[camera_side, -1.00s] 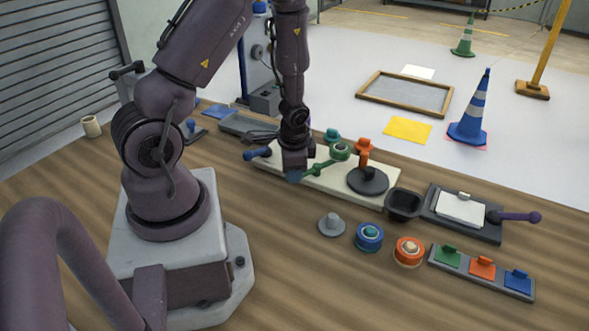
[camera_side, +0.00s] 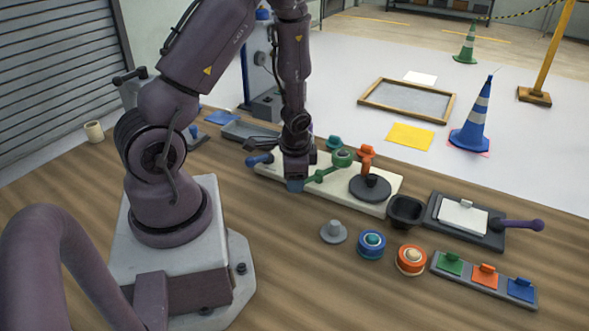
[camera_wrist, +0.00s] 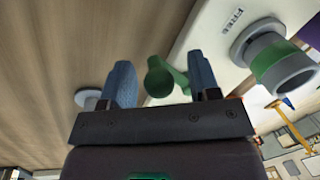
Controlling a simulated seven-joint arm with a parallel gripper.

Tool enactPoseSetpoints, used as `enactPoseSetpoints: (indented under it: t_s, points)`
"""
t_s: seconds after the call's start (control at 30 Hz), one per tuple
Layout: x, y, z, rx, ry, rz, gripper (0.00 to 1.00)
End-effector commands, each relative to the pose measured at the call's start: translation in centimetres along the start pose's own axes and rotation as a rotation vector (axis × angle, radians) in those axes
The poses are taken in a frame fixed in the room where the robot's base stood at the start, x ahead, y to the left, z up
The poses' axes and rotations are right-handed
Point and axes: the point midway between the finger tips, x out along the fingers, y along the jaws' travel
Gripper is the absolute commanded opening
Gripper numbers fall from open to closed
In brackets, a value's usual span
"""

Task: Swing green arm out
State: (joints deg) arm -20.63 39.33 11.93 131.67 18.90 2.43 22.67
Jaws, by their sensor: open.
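My gripper (camera_side: 295,186) points down at the plate's front edge, beside the arm's near end. In the wrist view, my gripper (camera_wrist: 162,80) has its two blue fingers apart. The arm's rounded green knob (camera_wrist: 158,82) shows between them, with bare space on both sides. The roller (camera_wrist: 278,62) stands on the plate, right of the fingers. Contact between knob and fingers cannot be made out.
The plate also carries an orange arm (camera_side: 366,161) above a dark disc (camera_side: 371,188) and a blue handle (camera_side: 260,159). A black cup (camera_side: 406,210) stands at its right end. Blue (camera_side: 371,244) and orange (camera_side: 411,259) rollers stand in front.

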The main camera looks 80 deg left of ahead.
Motion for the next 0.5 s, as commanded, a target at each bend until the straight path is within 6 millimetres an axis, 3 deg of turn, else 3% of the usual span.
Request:
enactPoseSetpoints:
  t_s: [0.17, 0.5]
  points:
    - [-1.4, 0.0, -0.1, 0.000, 0.004, -0.001, 0.56]
    - [-7.5, -0.1, -0.1, 0.000, 0.007, -0.004, 0.56]
